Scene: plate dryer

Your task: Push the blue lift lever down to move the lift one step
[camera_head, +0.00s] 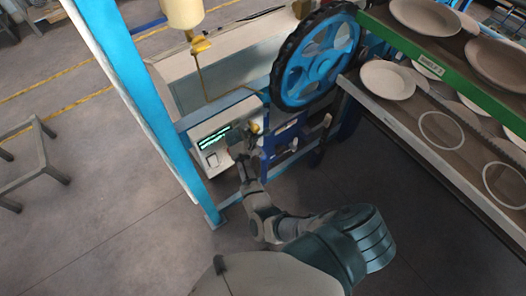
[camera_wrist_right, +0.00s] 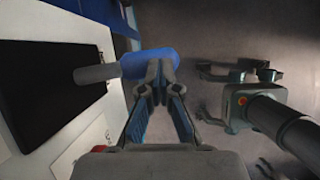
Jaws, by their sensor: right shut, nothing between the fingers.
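My right gripper (camera_head: 241,158) reaches the front of a pale control box (camera_head: 211,160) in the head view. In the right wrist view, my right gripper (camera_wrist_right: 162,68) has its fingertips together with nothing between them. The blue lift lever (camera_wrist_right: 142,62) is a rounded blue handle on a grey shaft (camera_wrist_right: 97,74) that comes out from the left. The fingertips overlap the handle's right part in the picture. I cannot tell whether they touch it. In the head view I cannot make out the lever.
A large blue wheel (camera_head: 314,58) stands behind the gripper. A rack with plates (camera_head: 388,80) fills the right side. A blue post (camera_head: 131,84) rises at the left of the control box. Floor is open at the lower left.

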